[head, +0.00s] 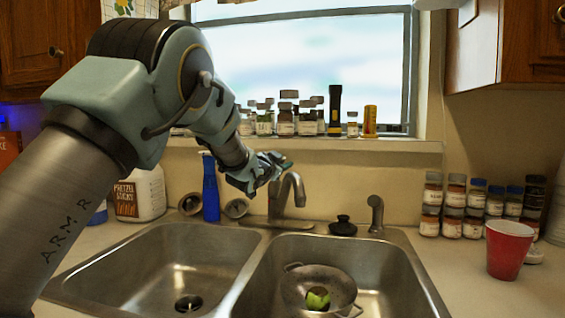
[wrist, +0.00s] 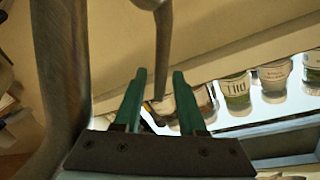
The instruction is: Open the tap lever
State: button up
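The grey metal tap (head: 296,183) stands behind the double sink, its curved spout arching forward. My gripper (head: 279,166) is beside the top of the tap, coming from the left, and partly covers it. In the wrist view the two green fingers of my gripper (wrist: 159,76) are apart. A slim grey metal bar (wrist: 163,48), which looks like the tap lever, comes down from the top edge and reaches between the fingertips. I cannot tell whether they touch it. A thicker grey metal part (wrist: 62,75), likely the spout, rises at the left. The lever is not clear in the head view.
A blue bottle (head: 211,188) stands left of the tap. A side sprayer (head: 376,213) and black stopper (head: 343,226) are to its right. Jars (head: 286,121) line the windowsill behind. A pot (head: 297,284) sits in the right basin; a red cup (head: 508,249) stands far right.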

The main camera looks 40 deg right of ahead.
grip_shut()
dwell(1.1)
